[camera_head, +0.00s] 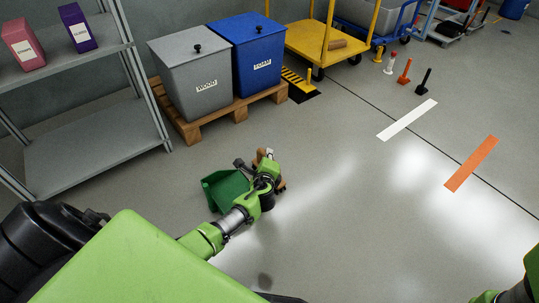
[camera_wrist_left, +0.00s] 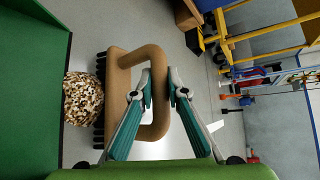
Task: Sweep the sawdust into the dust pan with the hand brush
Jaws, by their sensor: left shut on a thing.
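The green dust pan (camera_head: 222,192) lies on the floor left of my left gripper (camera_head: 268,168). In the left wrist view its green wall (camera_wrist_left: 28,90) fills the left edge. The sawdust (camera_wrist_left: 83,98) is a clumped pile of light and brown flakes between the pan's edge and the brush bristles. The hand brush (camera_wrist_left: 124,70) has a tan body, a looped handle and black bristles facing the pile. My left gripper (camera_wrist_left: 160,84) is shut on the handle's bar. In the head view the arm hides the sawdust and much of the brush. My right gripper is out of view.
A grey bin (camera_head: 190,76) and a blue bin (camera_head: 250,50) stand on a wooden pallet (camera_head: 212,118) behind the pan. A metal shelf (camera_head: 95,150) stands at the left. A yellow cart (camera_head: 322,42) is at the back. The floor to the right is open.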

